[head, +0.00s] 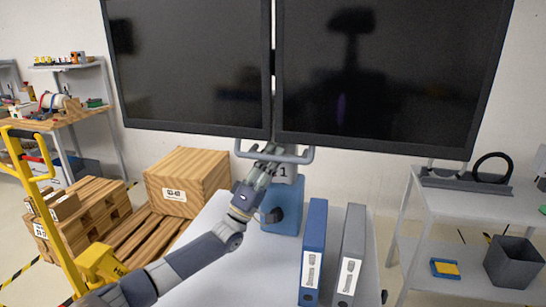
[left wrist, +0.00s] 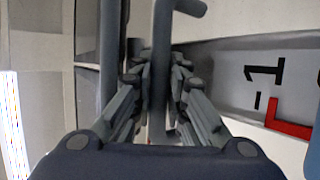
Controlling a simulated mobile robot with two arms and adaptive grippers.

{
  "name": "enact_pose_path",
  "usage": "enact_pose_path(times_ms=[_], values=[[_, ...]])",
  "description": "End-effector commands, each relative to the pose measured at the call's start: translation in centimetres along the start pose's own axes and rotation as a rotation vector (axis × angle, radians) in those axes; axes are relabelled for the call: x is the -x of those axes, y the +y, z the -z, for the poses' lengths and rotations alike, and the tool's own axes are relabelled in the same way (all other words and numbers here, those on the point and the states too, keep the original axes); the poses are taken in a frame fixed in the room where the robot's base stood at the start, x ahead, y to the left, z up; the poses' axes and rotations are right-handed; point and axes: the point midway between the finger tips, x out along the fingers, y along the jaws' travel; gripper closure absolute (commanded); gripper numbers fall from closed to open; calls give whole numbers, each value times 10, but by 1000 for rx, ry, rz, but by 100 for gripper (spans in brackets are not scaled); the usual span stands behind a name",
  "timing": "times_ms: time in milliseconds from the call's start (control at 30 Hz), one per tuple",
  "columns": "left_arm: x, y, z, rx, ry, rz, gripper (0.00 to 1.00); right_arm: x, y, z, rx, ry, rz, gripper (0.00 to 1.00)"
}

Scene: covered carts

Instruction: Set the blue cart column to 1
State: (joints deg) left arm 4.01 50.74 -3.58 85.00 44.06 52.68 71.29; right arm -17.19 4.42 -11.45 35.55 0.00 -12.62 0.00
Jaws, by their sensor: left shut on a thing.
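The blue cart's blue base (head: 283,212) stands at the back of the light worktop, below two dark monitors. A grey column bearing the number 1 (head: 283,172) rises from it. A grey handle bar (head: 309,155) crosses the column just under the monitors. My left gripper (head: 267,156) reaches up to the handle and is shut on it. In the left wrist view the fingers (left wrist: 158,80) close around the grey bar (left wrist: 160,35). There the column's scale shows 1 with a tick (left wrist: 265,75), and a red angled mark (left wrist: 290,115) is beside it. My right gripper is out of view.
Two large monitors (head: 195,65) (head: 390,70) hang just above the handle. A blue binder (head: 314,235) and a grey binder (head: 352,245) stand on the worktop (head: 240,260) to the right. Wooden crates (head: 188,178) and a yellow pallet truck (head: 40,190) are at left; a grey side table (head: 460,200) is at right.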

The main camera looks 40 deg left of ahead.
Motion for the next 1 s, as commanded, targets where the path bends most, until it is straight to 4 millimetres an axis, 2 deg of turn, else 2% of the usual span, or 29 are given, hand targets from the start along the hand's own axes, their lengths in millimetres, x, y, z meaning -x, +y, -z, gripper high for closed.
enact_pose_path(times_ms=[33, 67, 400, 433, 467, 833, 1000], values=[[13, -10, -8, 3, -7, 12, 100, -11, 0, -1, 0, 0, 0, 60], [15, -11, -9, 3, -7, 12, 100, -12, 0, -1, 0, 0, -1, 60], [17, -13, -11, 4, -12, 19, 100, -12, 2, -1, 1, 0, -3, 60], [17, -13, -11, 4, -12, 19, 80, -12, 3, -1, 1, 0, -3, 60], [17, -13, -11, 4, -12, 19, 77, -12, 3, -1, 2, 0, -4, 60], [14, -10, -8, 3, -7, 11, 77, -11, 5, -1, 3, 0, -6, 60], [28, -11, -8, 4, -7, 15, 77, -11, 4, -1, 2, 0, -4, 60]])
